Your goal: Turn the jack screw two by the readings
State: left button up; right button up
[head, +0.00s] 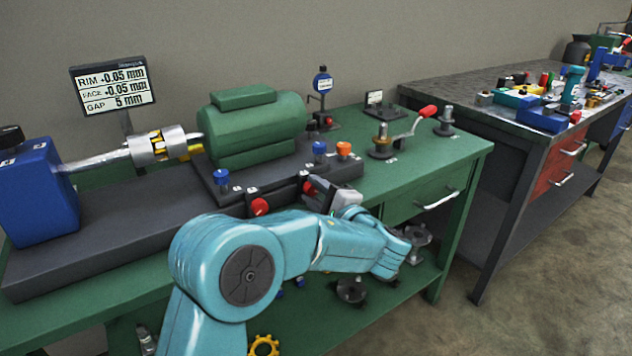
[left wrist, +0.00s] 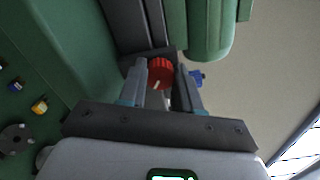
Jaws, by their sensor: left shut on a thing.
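The motor (head: 252,125) is a green block on a dark base with red jack screw knobs along its front. One red knob (head: 260,207) stands free at the left. The other red knob (head: 307,187) is partly behind my left gripper (head: 316,188). In the left wrist view, my left gripper (left wrist: 162,80) is shut on a red ribbed knob (left wrist: 160,72) with a white mark. The readings screen (head: 113,86) shows RIM +0.05 mm, FACE +0.05 mm and GAP 5 mm. Which knob is number two is too small to read. My right gripper is out of view.
Blue bolt heads (head: 221,178) and an orange one (head: 343,149) stand on the base. A silver coupling (head: 158,146) joins a shaft to the blue pump (head: 40,195). A second bench (head: 470,88) holds several parts.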

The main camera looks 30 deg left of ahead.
pick_arm(q)
jog(key=m+p, duration=0.3)
jog(key=m, duration=0.1)
jog(key=shift+m+p, duration=1.1)
jog(key=shift+m, duration=0.2)
jog(key=shift+f, duration=0.1)
jog(key=o, duration=1.1)
jog(key=shift+c, duration=0.2)
jog(key=v, duration=1.6)
jog(key=shift+d+p, duration=0.2)
jog(key=shift+p, duration=0.25)
jog(key=shift+s, duration=0.1)
